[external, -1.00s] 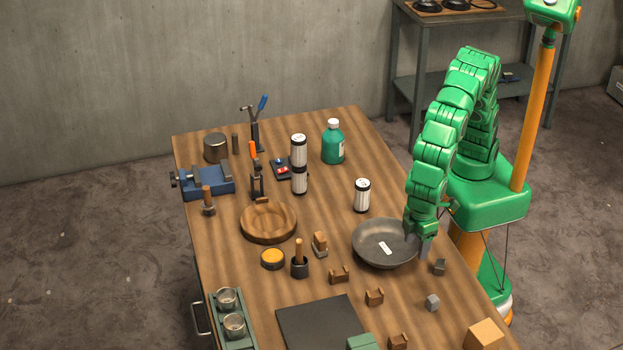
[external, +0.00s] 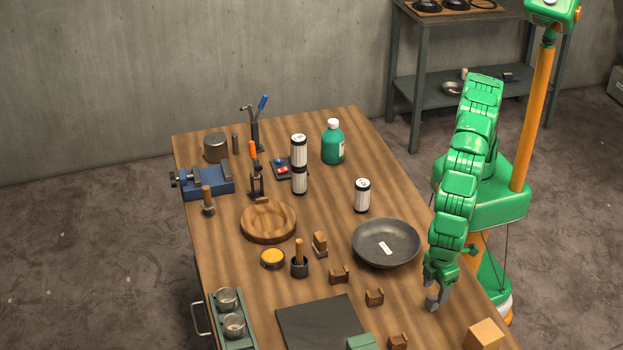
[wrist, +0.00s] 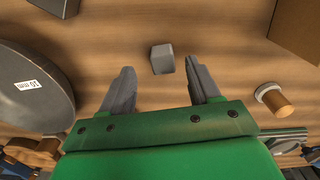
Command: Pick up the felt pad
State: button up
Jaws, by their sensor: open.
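A small grey block (wrist: 162,58) lies on the wooden table, and its form fits the felt pad best, though no marking confirms it. In the wrist view it sits just beyond my fingertips, in line with the gap between them. My gripper (wrist: 158,80) is open and empty, pointing down above the table. In the external view my gripper (external: 438,300) is low over the table's right side, and the block (external: 432,304) shows at its fingertips, partly hard to tell from them.
A dark bowl (external: 386,243) with a white label stands beside my gripper; it also fills the left of the wrist view (wrist: 30,100). A pale wooden block (external: 485,334) lies at the near right. Small brown pieces (external: 374,297) and a dark flat sheet (external: 310,322) lie left of my gripper.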

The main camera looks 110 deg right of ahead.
aim_at(433, 299)
jog(key=f, duration=0.4)
jog(key=shift+w+a, duration=0.15)
jog(key=shift+a, duration=0.1)
jog(key=shift+c, duration=0.2)
jog(key=c, duration=1)
